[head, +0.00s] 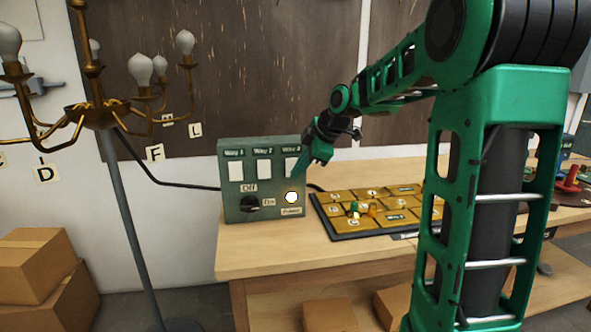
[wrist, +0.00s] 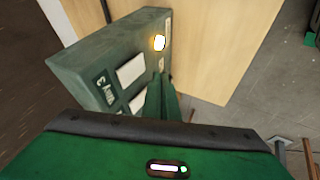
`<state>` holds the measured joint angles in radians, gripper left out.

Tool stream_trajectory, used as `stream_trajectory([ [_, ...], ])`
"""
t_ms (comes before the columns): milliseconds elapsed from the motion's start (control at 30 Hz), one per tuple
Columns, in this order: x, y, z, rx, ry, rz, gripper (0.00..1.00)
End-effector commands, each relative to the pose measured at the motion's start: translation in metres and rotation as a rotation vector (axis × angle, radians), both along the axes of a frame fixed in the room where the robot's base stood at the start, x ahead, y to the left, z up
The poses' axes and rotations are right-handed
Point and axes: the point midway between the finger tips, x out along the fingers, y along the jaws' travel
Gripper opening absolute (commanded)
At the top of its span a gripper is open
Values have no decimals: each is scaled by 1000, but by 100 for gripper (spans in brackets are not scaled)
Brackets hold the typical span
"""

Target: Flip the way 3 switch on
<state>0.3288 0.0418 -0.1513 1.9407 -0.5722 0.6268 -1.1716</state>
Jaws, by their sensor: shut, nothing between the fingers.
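The green switch box (head: 228,205) stands on the wooden bench, with three white rocker switches labelled Way 1, Way 2 and Way 3. The way 3 switch (head: 291,165) is the rightmost in the head view; its white face also shows in the wrist view (wrist: 130,70). My gripper (head: 297,174) is shut and empty, its green tips at the box's front near the lower right of the way 3 switch. In the wrist view the tips (wrist: 159,82) are beside that switch. I cannot tell whether they touch, nor which way the rocker is tipped.
The power lamp (head: 291,197) glows below way 3, and a black knob (head: 250,203) sits left of it. A tray of gold tiles (head: 340,225) lies right of the box. A brass chandelier (head: 100,115) stands left. The bench front (head: 270,258) is clear.

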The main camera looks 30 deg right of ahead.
Motion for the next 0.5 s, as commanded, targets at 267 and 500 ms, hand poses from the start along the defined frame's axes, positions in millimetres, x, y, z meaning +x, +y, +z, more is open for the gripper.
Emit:
stream_trajectory([
  [267,-36,-9,44,-1,-1,-1,0],
  [500,-57,-15,69,0,2,0,0],
])
